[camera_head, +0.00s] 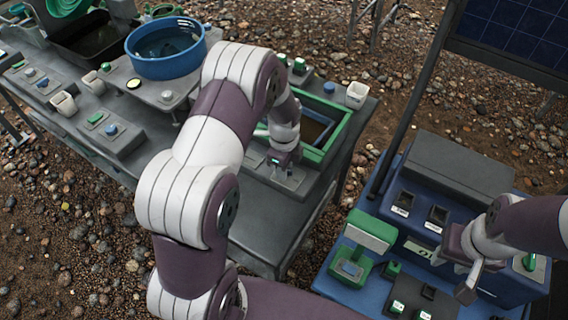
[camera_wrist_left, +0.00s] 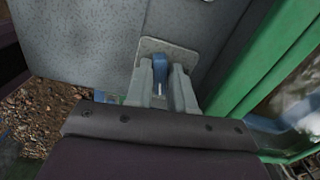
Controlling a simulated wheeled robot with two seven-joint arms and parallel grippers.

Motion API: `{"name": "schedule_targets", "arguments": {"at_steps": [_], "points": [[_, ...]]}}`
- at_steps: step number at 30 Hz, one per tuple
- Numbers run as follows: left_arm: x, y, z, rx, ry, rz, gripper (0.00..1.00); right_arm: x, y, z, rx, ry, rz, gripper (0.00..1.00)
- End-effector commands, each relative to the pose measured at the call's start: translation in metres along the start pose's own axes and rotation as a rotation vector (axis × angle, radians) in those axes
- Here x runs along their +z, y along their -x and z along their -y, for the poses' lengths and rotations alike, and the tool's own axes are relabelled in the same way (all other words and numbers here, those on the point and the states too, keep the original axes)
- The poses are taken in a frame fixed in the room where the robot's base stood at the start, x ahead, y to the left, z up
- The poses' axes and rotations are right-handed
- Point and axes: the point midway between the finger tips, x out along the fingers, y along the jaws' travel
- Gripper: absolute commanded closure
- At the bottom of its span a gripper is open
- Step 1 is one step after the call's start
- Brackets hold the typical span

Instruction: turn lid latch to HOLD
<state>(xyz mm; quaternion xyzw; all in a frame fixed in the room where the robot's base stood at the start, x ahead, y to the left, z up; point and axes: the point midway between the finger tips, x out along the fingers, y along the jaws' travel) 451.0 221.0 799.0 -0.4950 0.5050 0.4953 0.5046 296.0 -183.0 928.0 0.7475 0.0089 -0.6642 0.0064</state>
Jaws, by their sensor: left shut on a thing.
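The lid latch is a small blue lever (camera_wrist_left: 160,68) on a pale plate (camera_wrist_left: 178,48) in the left wrist view. My left gripper (camera_wrist_left: 163,88) has its two grey fingers on either side of the lever and is shut on it. In the head view my left gripper (camera_head: 281,165) points down at a grey plate (camera_head: 292,181) beside the green-framed box (camera_head: 335,143). The latch itself is hidden there by the gripper. I cannot read any HOLD mark. My right gripper (camera_head: 455,268) is over the blue console at right, and its finger opening is unclear.
A blue tub (camera_head: 147,56) and white cups (camera_head: 356,95) stand on the grey bench (camera_head: 262,232). The blue console (camera_head: 340,284) carries a green device (camera_head: 368,234) and black switches. A solar panel (camera_head: 518,36) stands behind it. Pebbly ground lies between bench and console.

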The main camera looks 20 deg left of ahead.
Motion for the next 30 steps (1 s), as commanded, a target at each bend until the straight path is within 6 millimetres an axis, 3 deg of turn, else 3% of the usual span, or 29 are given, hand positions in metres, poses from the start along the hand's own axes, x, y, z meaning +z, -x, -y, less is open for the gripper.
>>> {"name": "schedule_targets", "arguments": {"at_steps": [30], "points": [[0.000, 0.002, -0.001, 0.000, 0.948, 0.000, 1.00, -0.005, 0.041, 0.000, 0.000, 0.000, 0.000, 0.62]]}}
